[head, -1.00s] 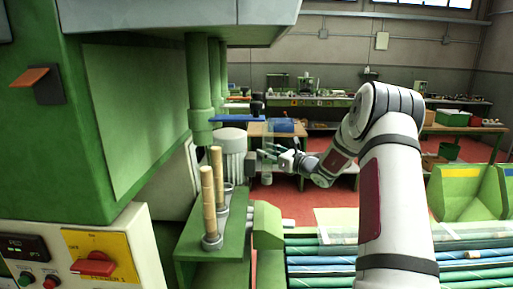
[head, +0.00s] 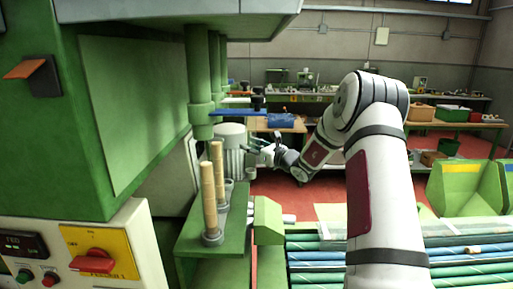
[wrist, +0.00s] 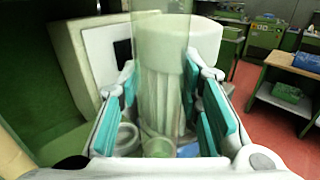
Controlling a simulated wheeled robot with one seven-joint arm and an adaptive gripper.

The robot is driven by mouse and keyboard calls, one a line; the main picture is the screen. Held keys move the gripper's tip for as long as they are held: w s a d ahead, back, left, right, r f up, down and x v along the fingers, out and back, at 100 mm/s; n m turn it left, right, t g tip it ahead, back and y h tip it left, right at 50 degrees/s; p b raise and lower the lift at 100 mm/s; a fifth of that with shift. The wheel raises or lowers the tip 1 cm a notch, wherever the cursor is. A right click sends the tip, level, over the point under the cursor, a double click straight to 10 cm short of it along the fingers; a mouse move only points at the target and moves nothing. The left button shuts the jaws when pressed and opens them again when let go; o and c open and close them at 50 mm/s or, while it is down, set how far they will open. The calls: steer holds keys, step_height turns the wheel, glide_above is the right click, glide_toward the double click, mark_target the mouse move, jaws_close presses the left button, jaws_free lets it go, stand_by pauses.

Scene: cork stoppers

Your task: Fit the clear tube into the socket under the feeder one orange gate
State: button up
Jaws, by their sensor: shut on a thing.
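My gripper (head: 258,149) is beyond the green ledge, beside the grey ribbed cylinder. In the wrist view its teal-padded fingers (wrist: 163,108) are shut on the clear tube (wrist: 163,30), which stands upright between them. The tube is too faint to make out in the head view. Grey ring sockets (head: 212,238) stand on the ledge, at least two with wooden rods (head: 208,196) upright in them. Green feeder pipes (head: 200,75) hang above, with a blue gate (head: 238,112) at their lower part. An orange flap (head: 30,68) sits on the green cabinet at left.
The grey ribbed cylinder (head: 230,150) stands close behind the ledge (head: 190,240). A control panel (head: 90,250) with a red switch is at front left. Striped tubes (head: 330,262) lie at front right beside green bins (head: 462,188). A workbench (head: 290,124) is farther back.

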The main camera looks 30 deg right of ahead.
steer(key=w+a+b, duration=0.2)
steer(key=w+a, duration=0.3)
steer(key=a, duration=0.3)
steer(key=shift+w, duration=0.2)
stand_by(0.5)
steer(key=shift+f, duration=0.6)
steer(key=shift+f+b, duration=0.45)
steer(key=shift+f, duration=0.9)
stand_by(2.0)
steer(key=o, duration=1.2)
steer(key=shift+o, duration=0.2)
steer(key=s+d, duration=0.2)
steer(key=s, duration=1)
steer(key=shift+d, duration=0.1)
